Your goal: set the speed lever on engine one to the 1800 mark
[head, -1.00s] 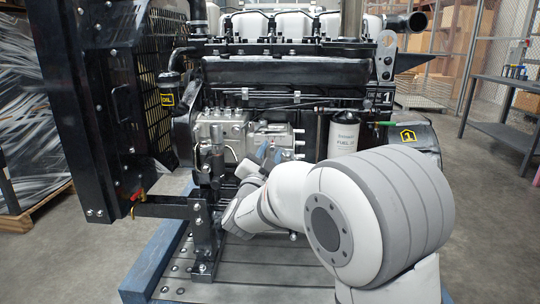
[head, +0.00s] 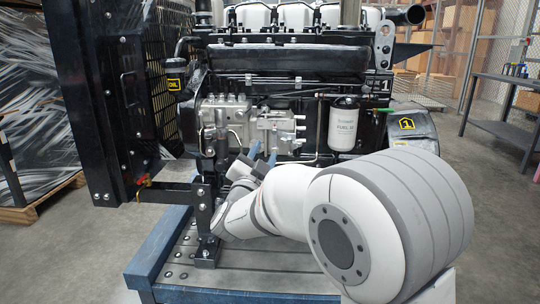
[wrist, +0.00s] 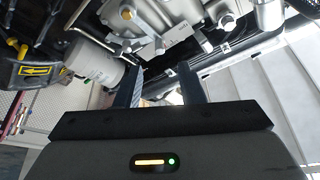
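Engine one (head: 290,57) stands in front of me, with a "1" on its side and on a yellow badge. Its silver injection pump (head: 224,112) and the governor housing (head: 277,128) are in the middle of the head view. I cannot make out the speed lever or its 1800 mark for certain. My gripper (head: 263,150) is just below and in front of the housing. In the wrist view its two dark fingers (wrist: 162,78) stand apart with nothing between them. A small pale plate (wrist: 178,36) on the silver housing shows beyond the fingertips; its text is unreadable.
A white fuel filter (head: 343,131) hangs right of the housing. A black upright bracket (head: 204,225) stands close left of my gripper, and the black radiator frame (head: 95,100) is farther left. The engine sits on a blue-edged skid (head: 160,250).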

